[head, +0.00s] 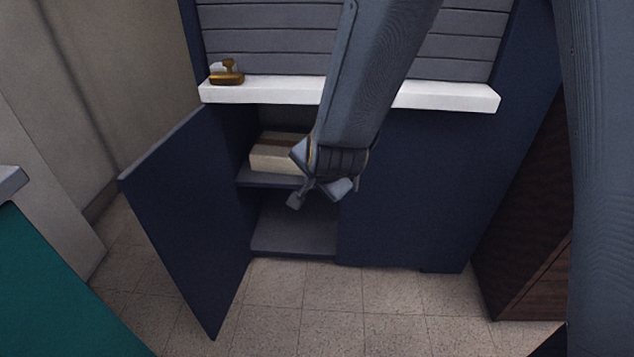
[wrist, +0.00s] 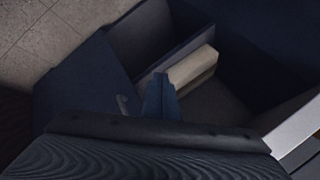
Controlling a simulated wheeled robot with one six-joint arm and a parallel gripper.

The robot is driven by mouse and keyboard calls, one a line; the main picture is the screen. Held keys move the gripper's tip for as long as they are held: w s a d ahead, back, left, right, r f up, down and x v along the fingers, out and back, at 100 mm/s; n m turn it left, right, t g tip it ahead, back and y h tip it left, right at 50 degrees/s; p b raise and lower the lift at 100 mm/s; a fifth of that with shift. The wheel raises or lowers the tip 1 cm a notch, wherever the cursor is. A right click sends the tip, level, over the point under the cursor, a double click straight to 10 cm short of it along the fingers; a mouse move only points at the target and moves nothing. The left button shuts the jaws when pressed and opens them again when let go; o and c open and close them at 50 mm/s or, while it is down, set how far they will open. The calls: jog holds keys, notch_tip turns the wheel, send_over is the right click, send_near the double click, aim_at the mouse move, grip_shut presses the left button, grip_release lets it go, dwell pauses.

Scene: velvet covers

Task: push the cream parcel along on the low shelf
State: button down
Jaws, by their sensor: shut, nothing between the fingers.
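The cream parcel (head: 275,158), a box with a brown band across its top, sits on the shelf (head: 256,179) inside the open dark blue cabinet. My arm hides its right end in the head view. In the wrist view the parcel (wrist: 193,67) lies just beyond and to the right of my fingertips. My gripper (head: 296,201) is shut and empty, at the cabinet opening in front of the parcel. In the wrist view my fingers (wrist: 160,79) are together; I cannot tell whether they touch the parcel.
The cabinet door (head: 195,220) stands open on the left. A white ledge (head: 445,96) runs above the opening, with a brass-coloured object (head: 227,75) on its left end. The cabinet's bottom compartment (head: 290,238) looks empty. A teal surface (head: 55,290) is at lower left. Tiled floor is clear in front.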

jog(key=w+f+m+t+h+b, duration=0.25)
jog(key=f+m+t+b, duration=0.2)
jog(key=f, duration=0.25)
jog(key=w+f+m+t+h+b, duration=0.1)
jog(key=w+f+m+t+b, duration=0.25)
jog(key=f+m+t, duration=0.35)
jog(key=w+n+g+b, duration=0.1)
jog(key=w+b, duration=0.3)
jog(key=w, duration=0.9)
jog(key=shift+w+d+f, duration=0.25)
jog(key=shift+w+f, duration=0.05)
jog(key=shift+w, duration=0.05)
jog(key=shift+y, duration=0.25)
jog(key=w, duration=0.7)
jog(key=shift+w+d, duration=0.1)
jog(key=shift+w, duration=0.15)
